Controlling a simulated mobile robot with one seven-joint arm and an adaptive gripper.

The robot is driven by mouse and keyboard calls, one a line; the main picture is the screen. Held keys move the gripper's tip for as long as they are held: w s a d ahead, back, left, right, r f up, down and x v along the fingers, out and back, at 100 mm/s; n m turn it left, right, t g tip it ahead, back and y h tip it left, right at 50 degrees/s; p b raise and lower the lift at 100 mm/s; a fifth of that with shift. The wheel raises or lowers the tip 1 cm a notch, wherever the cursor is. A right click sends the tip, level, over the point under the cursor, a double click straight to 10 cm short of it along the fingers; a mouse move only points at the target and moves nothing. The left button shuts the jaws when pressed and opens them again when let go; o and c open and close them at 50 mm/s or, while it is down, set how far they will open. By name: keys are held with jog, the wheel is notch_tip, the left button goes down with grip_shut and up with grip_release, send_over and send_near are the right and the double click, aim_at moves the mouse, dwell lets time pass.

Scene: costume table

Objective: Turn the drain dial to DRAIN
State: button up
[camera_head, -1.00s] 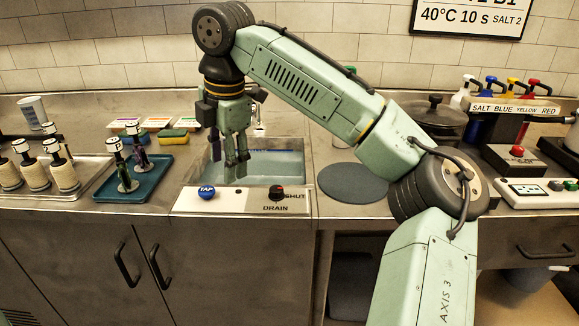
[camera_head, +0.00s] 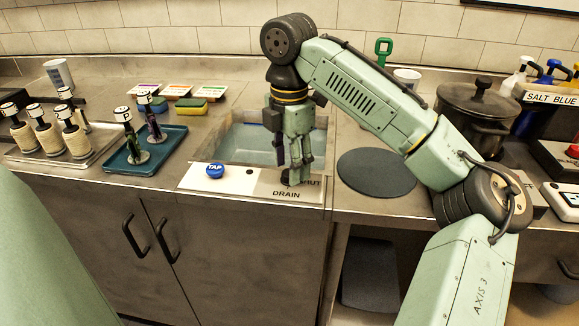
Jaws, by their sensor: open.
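The dial's pointing direction is hidden.
A blue TAP button (camera_head: 215,170) is left of the dial. The sink (camera_head: 245,145) holds water behind the panel. A blue tray (camera_head: 142,158) with two stamp-like tools stands left. A round grey mat (camera_head: 375,172) and a lidded pot (camera_head: 478,110) are right.

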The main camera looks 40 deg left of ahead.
jog(key=shift+f, duration=0.65)
jog(key=shift+c, duration=0.6)
grip_shut()
